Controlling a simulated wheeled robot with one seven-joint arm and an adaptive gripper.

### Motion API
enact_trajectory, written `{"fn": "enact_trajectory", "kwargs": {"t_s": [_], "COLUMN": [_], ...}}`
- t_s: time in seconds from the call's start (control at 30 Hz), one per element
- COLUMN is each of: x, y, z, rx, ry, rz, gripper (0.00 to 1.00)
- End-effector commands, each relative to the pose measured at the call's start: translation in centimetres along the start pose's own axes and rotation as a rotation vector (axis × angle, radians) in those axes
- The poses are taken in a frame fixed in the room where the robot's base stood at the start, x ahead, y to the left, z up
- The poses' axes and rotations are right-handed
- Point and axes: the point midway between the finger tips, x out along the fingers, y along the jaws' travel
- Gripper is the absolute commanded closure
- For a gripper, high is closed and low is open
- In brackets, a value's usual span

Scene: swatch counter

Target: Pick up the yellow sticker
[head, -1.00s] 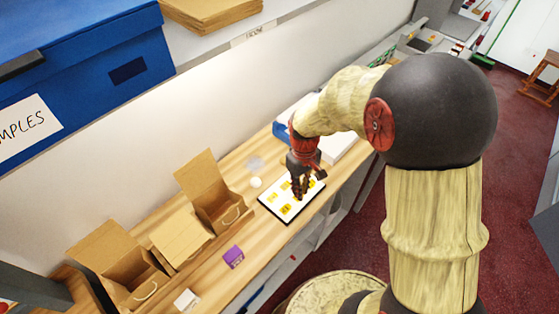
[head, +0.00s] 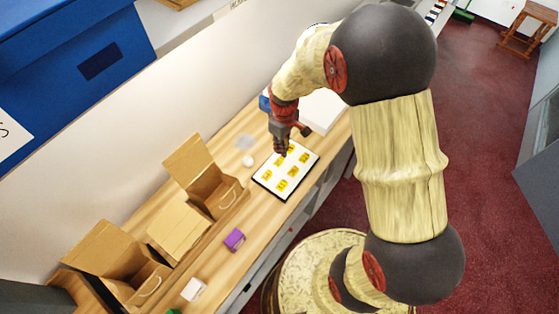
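Several yellow stickers, one of them the front sticker (head: 283,185), lie in rows on a white sheet with a dark edge (head: 270,189) on the wooden counter. They look alike, with small dark marks too fine to read. My gripper (head: 281,151) points down over the back left part of the sheet, near the upper stickers. Its fingers look close together, but their opening is too small to make out. I cannot tell whether it touches the sheet or holds a sticker.
Open cardboard boxes (head: 205,180) stand on the wooden counter (head: 205,262) at left. A purple box (head: 234,240), a white block (head: 194,289) and a white ball (head: 248,160) lie nearby. A white box (head: 325,108) stands behind the sheet. A blue box (head: 75,75) is at upper left.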

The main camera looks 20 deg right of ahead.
Motion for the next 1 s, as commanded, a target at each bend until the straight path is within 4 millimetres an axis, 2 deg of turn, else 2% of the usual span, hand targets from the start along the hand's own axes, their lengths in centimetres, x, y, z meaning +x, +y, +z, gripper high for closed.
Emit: {"fn": "enact_trajectory", "kwargs": {"t_s": [0.23,0.33,0.57,0.8,1.0], "x": [3.6,4.5,4.6,4.6,4.6], "y": [-0.3,-0.3,-0.3,-0.3,-0.3], "z": [0.7,0.7,0.6,0.6,0.6], "rx": [0.000,0.000,0.001,0.001,0.001], "ry": [-0.003,-0.001,0.000,0.000,0.000], "rz": [-0.002,-0.001,0.000,0.000,0.000], "gripper": [0.88,0.88,0.88,1.00,1.00]}}
